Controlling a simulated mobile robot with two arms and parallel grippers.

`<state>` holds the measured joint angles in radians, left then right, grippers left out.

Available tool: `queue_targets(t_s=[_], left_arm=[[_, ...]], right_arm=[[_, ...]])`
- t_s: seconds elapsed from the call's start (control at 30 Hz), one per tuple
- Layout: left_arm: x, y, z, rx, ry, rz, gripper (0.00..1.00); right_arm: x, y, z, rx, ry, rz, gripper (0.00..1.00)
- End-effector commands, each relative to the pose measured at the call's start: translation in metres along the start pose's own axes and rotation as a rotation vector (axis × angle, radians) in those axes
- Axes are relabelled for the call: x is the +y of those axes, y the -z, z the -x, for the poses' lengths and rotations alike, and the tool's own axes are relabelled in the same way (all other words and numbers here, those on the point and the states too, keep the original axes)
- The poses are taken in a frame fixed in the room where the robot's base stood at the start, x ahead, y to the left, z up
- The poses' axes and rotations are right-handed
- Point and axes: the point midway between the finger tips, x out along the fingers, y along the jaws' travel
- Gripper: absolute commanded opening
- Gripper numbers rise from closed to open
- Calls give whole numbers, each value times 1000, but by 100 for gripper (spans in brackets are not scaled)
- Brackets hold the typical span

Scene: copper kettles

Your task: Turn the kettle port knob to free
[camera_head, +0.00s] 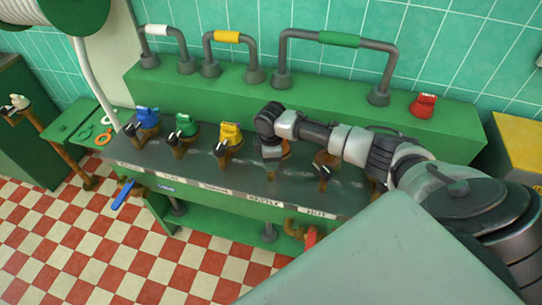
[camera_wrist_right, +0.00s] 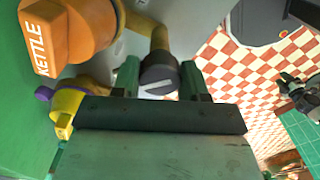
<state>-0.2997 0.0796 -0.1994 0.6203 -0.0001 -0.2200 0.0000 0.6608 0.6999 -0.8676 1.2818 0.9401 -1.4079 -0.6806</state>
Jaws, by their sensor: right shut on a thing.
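The kettle port is an orange fitting (camera_wrist_right: 75,35) lettered KETTLE, at the upper left of the right wrist view. A brown pipe comes off it to a dark round knob (camera_wrist_right: 158,75) with a pale line across its face. My right gripper (camera_wrist_right: 158,88) has one finger on each side of this knob and is shut on it. In the head view my right gripper (camera_head: 270,135) is over the station at the KETTLE label and mostly hides the port. My left gripper is not in view.
Blue (camera_head: 147,117), green (camera_head: 186,125) and yellow (camera_head: 230,133) ports stand in a row to the left. Another port (camera_head: 325,165) is close on the right. Grey pipes and a red knob (camera_head: 422,105) stand on the green ledge behind. The checkered floor in front is clear.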

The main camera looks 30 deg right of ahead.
Motion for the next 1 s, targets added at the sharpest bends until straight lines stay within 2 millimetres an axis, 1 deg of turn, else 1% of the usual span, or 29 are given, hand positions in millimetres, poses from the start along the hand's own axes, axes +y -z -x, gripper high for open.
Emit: queue_targets(t_s=[0.3, 0.77, 0.8, 0.93, 1.0], left_arm=[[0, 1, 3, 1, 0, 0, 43], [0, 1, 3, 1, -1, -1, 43], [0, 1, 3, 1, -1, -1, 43], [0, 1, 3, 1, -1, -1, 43], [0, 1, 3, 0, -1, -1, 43]], right_arm=[[1, 1, 1, 5, -3, 90, 20], [1, 2, 1, 5, -3, 101, 20], [1, 1, 1, 5, -3, 101, 50], [1, 1, 1, 4, -2, 100, 69], [0, 1, 1, 3, -2, 100, 69]])
